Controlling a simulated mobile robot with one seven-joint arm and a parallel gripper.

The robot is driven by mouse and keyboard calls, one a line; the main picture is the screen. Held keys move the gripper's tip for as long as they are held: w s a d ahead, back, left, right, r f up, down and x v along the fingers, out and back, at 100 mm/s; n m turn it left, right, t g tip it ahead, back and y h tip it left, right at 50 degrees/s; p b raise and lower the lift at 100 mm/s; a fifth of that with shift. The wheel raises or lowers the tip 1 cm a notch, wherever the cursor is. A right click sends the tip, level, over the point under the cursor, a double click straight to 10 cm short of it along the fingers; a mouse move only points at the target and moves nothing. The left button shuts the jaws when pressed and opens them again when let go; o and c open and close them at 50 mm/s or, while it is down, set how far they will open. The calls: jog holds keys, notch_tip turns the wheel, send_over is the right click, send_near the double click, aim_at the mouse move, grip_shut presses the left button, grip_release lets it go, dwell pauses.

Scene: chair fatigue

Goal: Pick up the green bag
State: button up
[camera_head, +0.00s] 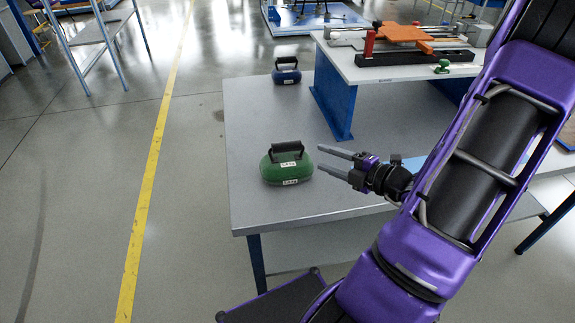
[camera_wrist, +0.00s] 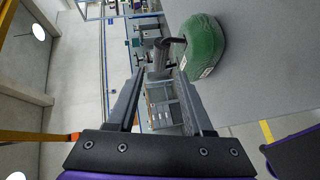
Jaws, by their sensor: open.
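The green bag (camera_head: 286,167) is a rounded green weight with a black handle on top and white labels. It sits upright on the grey table near its left front edge in the head view. My gripper (camera_head: 328,161) is open and empty, just right of the bag, with its fingers pointing left toward it. In the wrist view the green bag (camera_wrist: 205,48) appears sideways at the upper right, with its dark handle beyond the fingertips of my gripper (camera_wrist: 160,72).
The grey table (camera_head: 250,118) also holds a blue bag (camera_head: 286,71) at the back. A raised white bench (camera_head: 350,72) with an orange fixture (camera_head: 402,35) stands behind my arm. The table between the two bags is clear. A yellow floor line (camera_head: 150,170) runs at left.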

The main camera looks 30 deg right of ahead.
aim_at(293, 148)
jog(key=x, duration=0.8)
jog(key=shift+b, duration=0.4)
jog(key=x, duration=0.4)
jog(key=shift+a+f+b, duration=0.1)
jog(key=shift+a+b, duration=0.25)
jog(key=shift+a, duration=0.05)
jog(key=shift+w+a, duration=0.15)
jog(key=shift+w, duration=0.25)
grip_shut()
